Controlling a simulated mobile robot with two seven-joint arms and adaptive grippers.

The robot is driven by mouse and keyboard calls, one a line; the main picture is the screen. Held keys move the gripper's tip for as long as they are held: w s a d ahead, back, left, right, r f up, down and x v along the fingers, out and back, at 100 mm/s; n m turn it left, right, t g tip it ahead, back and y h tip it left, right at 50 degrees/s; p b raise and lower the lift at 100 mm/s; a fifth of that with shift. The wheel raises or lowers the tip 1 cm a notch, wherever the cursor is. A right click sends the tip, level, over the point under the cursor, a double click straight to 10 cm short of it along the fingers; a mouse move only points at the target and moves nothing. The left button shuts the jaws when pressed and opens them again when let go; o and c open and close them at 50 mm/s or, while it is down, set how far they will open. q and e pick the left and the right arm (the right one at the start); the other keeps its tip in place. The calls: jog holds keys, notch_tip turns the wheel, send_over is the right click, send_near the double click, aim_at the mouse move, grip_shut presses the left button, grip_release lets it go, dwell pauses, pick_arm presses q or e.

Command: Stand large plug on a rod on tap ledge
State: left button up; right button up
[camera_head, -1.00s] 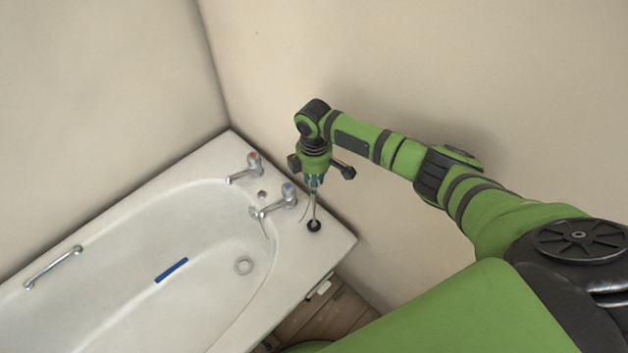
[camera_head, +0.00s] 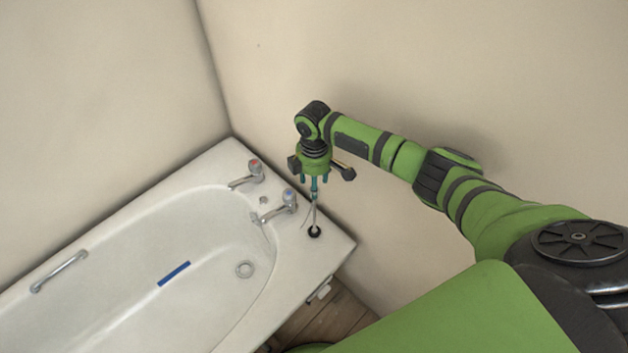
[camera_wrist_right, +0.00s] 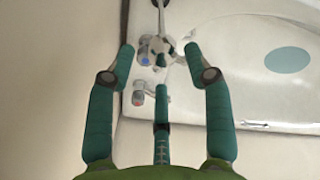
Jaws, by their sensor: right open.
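The large plug (camera_head: 314,232) is black and sits on the white tap ledge (camera_head: 338,243), to the right of the blue-marked tap (camera_head: 287,202). Its thin rod (camera_head: 315,212) rises from it and looks close to upright. My right gripper (camera_head: 315,190) is over the rod's top end, fingers pointing down. The plug itself is not clearly visible there. My left gripper is out of view.
A red-marked tap (camera_head: 251,174) stands farther back on the bath rim. The bath (camera_head: 195,225) holds a blue strip (camera_head: 174,273) and has a metal grab handle (camera_head: 60,271). Walls close in behind the ledge. The ledge's front right corner is clear.

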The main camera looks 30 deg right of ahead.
notch_tip(320, 180, up, 9)
jog(key=p, duration=0.7)
jog(key=shift+p, duration=0.4)
